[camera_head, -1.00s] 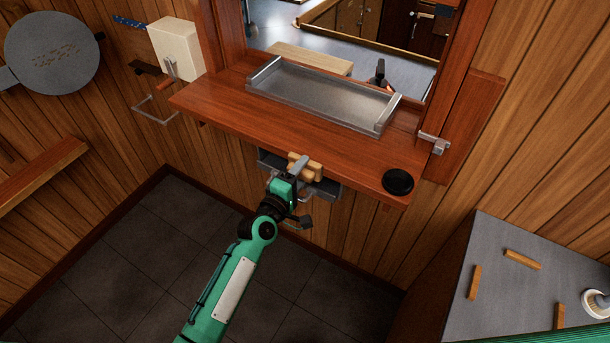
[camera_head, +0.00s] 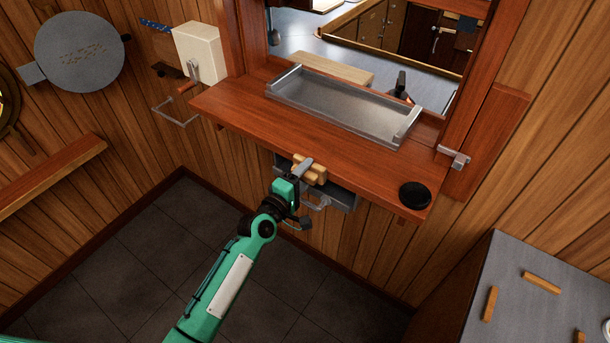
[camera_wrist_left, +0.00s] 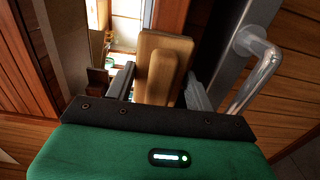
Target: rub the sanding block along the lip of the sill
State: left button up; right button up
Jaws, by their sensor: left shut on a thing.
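The sill (camera_head: 240,105) is a red-brown wooden shelf below the window opening, with its front lip facing me. My left gripper (camera_head: 301,172) is shut on the tan sanding block (camera_head: 317,174) at the middle of this lip. The block appears to be against or very near the edge; exact contact is hard to tell. In the left wrist view the block (camera_wrist_left: 150,50) stands between the two dark fingers of the gripper (camera_wrist_left: 160,88). My right gripper is not in view.
A metal tray (camera_head: 340,108) and a black round puck (camera_head: 415,195) rest on the sill. A grey holder (camera_head: 343,195) hangs under the lip, close to the gripper. A metal latch (camera_head: 453,157) is at right. A grey-topped cabinet (camera_head: 510,285) stands lower right.

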aim_at(293, 169)
pick_arm(q)
jog(key=shift+w+a+f+b, duration=0.1)
jog(key=shift+w+a+b, duration=0.3)
jog(key=shift+a, duration=0.25)
jog(key=shift+w+a+b, duration=0.4)
jog(key=shift+a, duration=0.2)
jog(key=shift+w+a, duration=0.2)
jog(key=shift+a, duration=0.05)
jog(key=shift+a, duration=0.1)
jog(key=shift+w+a+b, duration=0.45)
jog(key=shift+a+b, duration=0.05)
jog(key=shift+a, duration=0.2)
jog(key=shift+w+a+b, duration=0.4)
jog(key=shift+a+b, duration=0.05)
jog(key=shift+a, duration=0.2)
jog(key=shift+w+a, duration=0.15)
jog(key=shift+a, duration=0.05)
